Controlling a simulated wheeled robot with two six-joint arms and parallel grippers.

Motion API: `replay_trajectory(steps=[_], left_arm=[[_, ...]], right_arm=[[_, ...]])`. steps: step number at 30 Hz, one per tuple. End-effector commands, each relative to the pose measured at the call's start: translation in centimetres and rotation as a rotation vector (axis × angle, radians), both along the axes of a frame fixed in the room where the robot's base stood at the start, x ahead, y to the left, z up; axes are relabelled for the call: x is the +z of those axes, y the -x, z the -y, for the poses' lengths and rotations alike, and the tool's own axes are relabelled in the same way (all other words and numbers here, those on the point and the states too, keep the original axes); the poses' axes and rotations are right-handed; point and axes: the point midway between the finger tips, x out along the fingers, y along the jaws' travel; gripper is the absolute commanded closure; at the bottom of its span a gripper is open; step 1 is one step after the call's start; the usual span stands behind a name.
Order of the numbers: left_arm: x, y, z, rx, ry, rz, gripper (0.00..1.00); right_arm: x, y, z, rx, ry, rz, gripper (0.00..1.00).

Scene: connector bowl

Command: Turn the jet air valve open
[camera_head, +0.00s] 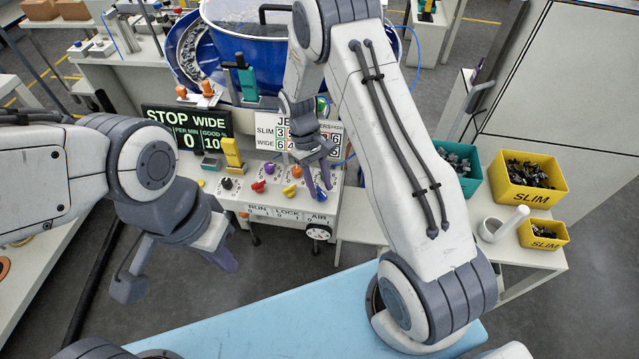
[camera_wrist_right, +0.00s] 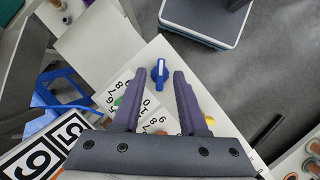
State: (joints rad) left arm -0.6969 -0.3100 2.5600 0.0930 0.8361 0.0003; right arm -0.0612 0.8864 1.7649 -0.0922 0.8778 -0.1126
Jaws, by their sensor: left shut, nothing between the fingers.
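The jet air valve appears to be the blue knob with a white stripe (camera_wrist_right: 160,72) on a white panel with printed numbers. In the head view a blue knob (camera_head: 321,195) shows at the right end of the control panel, partly covered by my right gripper (camera_head: 319,182). In the right wrist view my right gripper (camera_wrist_right: 160,77) is open, with its fingertips to either side of the blue knob; I cannot tell whether they touch it. My left gripper (camera_head: 225,260) is shut and empty, in front of and below the panel.
The panel (camera_head: 282,211) is labelled RUN, LOCK and AIR, and a round gauge (camera_head: 318,232) hangs at its front. A red knob (camera_head: 258,186) and a yellow knob (camera_head: 290,190) sit left of the blue one. The blue bowl (camera_head: 250,55) stands behind. Yellow SLIM bins (camera_head: 537,197) stand at right.

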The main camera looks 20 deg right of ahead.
Motion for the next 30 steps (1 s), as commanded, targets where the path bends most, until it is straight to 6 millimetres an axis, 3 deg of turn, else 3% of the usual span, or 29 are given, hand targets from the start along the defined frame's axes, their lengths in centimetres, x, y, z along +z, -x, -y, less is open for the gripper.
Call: replay_trajectory(steps=[7,21,30], left_arm=[[-0.5,0.0,0.0,0.000,0.000,0.000,1.00],[-2.1,0.0,0.0,-0.001,0.000,0.000,1.00],[-2.1,0.0,0.0,-0.001,0.000,0.000,1.00]], right_arm=[[1.1,-0.6,-0.2,0.000,0.000,0.004,0.57],[8.7,-3.7,-0.9,0.001,0.000,0.003,0.57],[9.7,-3.9,-1.0,0.000,0.000,-0.001,0.57]])
